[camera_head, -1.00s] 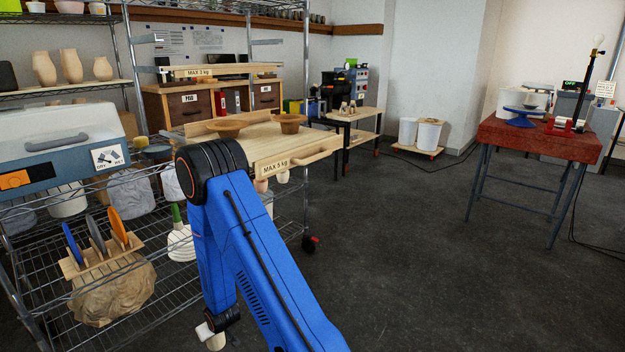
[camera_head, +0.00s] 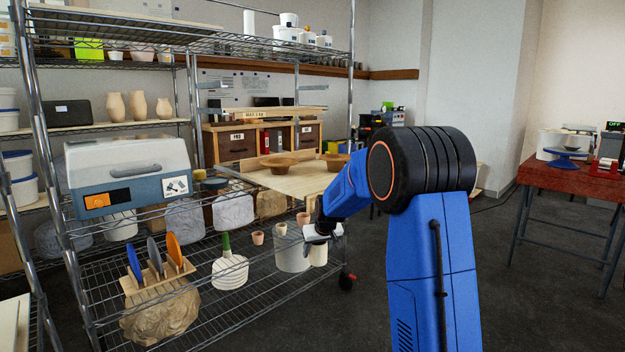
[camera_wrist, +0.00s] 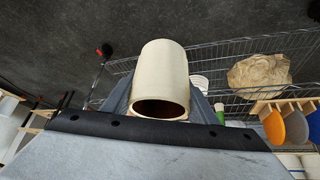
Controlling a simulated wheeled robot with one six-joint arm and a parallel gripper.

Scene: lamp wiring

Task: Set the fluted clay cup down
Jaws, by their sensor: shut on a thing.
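A cream, rounded cup (camera_wrist: 160,72) with a dark hollow is held between the two grey fingers of my gripper (camera_wrist: 163,100) in the wrist view. Its open end faces the camera. No fluting can be made out on it. In the head view, my gripper (camera_head: 318,236) is small and low beside my blue arm, in front of the right end of the wire shelf. The pale cup (camera_head: 318,256) hangs just below it, clear of any visible support. Small terracotta pots (camera_head: 257,238) stand on the lower shelf to the left.
The wire shelf (camera_head: 215,297) holds a striped pot with a green top (camera_head: 229,268), a white bucket (camera_head: 291,252) and a plate rack (camera_head: 157,284). A wooden board (camera_head: 290,183) carries two clay bowls. A red table (camera_head: 570,182) stands right, with open floor between.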

